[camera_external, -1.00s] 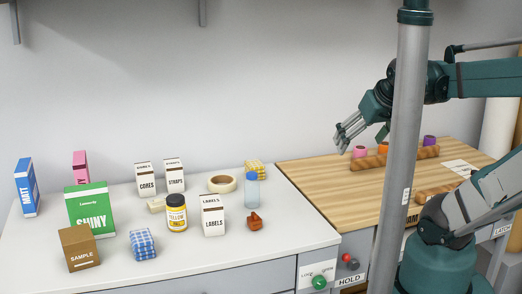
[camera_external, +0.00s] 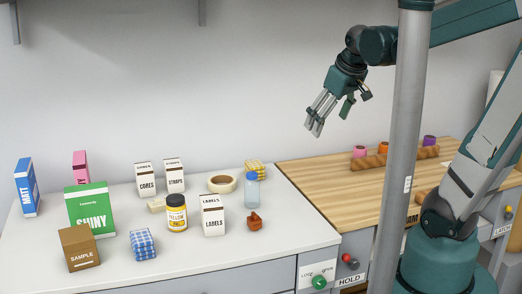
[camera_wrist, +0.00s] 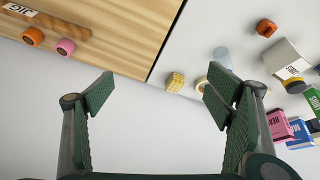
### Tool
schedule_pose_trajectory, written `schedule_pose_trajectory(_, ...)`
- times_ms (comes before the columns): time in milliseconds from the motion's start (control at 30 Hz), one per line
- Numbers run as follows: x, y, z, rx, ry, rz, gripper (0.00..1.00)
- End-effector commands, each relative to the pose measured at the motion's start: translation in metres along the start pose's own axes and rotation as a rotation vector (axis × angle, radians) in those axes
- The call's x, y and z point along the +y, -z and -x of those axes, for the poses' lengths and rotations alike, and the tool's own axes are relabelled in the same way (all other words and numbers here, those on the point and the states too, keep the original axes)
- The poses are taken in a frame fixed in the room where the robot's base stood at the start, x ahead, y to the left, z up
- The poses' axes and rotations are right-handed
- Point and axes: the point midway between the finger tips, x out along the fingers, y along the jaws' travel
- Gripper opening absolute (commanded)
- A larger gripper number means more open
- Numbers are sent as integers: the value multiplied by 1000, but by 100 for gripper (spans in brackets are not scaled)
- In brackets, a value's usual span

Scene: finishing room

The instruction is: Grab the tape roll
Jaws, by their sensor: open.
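The tape roll (camera_external: 221,184) is a cream ring lying flat on the white counter, behind the LABELS box and left of the clear bottle. In the wrist view the tape roll (camera_wrist: 201,84) shows only in part, beside my right finger, which covers some of it. My gripper (camera_external: 314,130) is open and empty, high above the wooden board's left part, to the right of the tape roll and apart from it. In the wrist view my gripper (camera_wrist: 152,95) has its two fingers spread wide with nothing between them.
The blue-capped bottle (camera_external: 252,191), yellow checked block (camera_external: 256,169), LABELS box (camera_external: 213,216) and STRAPS box (camera_external: 174,178) stand around the roll. The wooden board (camera_external: 320,182) holds a rack with coloured rolls. A grey post (camera_external: 398,150) stands in front of my arm.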

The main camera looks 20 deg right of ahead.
Motion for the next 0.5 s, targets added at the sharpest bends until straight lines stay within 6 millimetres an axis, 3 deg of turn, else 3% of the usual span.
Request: schedule_pose_trajectory(500,-23,76,-34,-86,61,230,79)
